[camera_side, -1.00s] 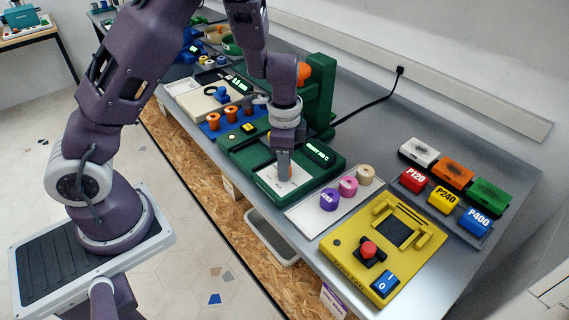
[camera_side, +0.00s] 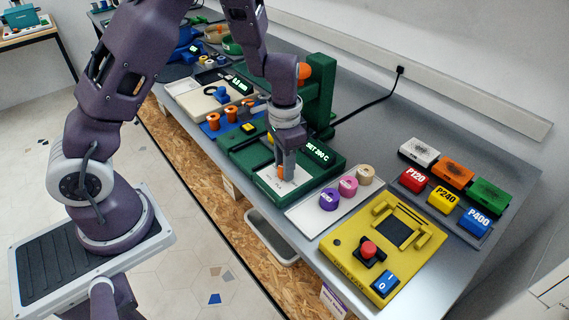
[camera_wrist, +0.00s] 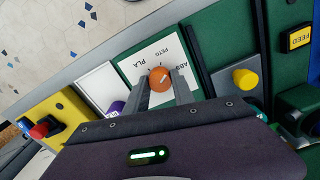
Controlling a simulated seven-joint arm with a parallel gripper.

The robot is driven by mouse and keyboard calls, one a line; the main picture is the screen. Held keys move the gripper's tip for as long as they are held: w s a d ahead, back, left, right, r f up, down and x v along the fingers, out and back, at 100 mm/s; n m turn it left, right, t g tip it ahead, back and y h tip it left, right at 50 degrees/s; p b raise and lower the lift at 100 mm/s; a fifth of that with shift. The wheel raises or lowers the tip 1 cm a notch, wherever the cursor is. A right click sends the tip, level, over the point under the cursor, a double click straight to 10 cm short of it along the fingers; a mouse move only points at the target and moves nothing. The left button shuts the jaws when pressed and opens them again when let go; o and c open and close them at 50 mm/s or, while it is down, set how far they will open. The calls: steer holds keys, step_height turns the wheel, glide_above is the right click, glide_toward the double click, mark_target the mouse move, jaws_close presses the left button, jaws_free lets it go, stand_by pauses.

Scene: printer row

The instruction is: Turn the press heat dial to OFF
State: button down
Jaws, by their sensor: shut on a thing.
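The heat dial is an orange round knob (camera_wrist: 160,78) with a white pointer line, on a white plate (camera_wrist: 140,62) marked PLA, PETG and ABS. In the wrist view the pointer slants between the fingers; an OFF mark is not visible. My gripper (camera_wrist: 161,84) is shut on the dial, one finger on each side. In the side view my gripper (camera_side: 284,175) points down at the plate on the green press (camera_side: 238,162), and the dial is mostly hidden behind the fingers. The press display (camera_side: 317,152) shows a SET reading in C, apparently 200.
A white tray with purple, pink and tan spools (camera_side: 348,187) lies right of the press. Beyond it is a yellow machine (camera_side: 350,262) with a red knob. A yellow knob (camera_wrist: 245,79) stands close beside my gripper. A tall green column (camera_side: 318,95) rises behind.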

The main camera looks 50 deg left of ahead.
steer(key=n, duration=1.4)
steer(key=shift+n, duration=0.4)
steer(key=n, duration=0.3)
steer(key=shift+n, duration=0.3)
steer(key=n, duration=0.3)
steer(key=shift+n, duration=0.3)
steer(key=n, duration=0.4)
steer(key=shift+n, duration=2)
steer(key=c, duration=1.1)
jaws_free()
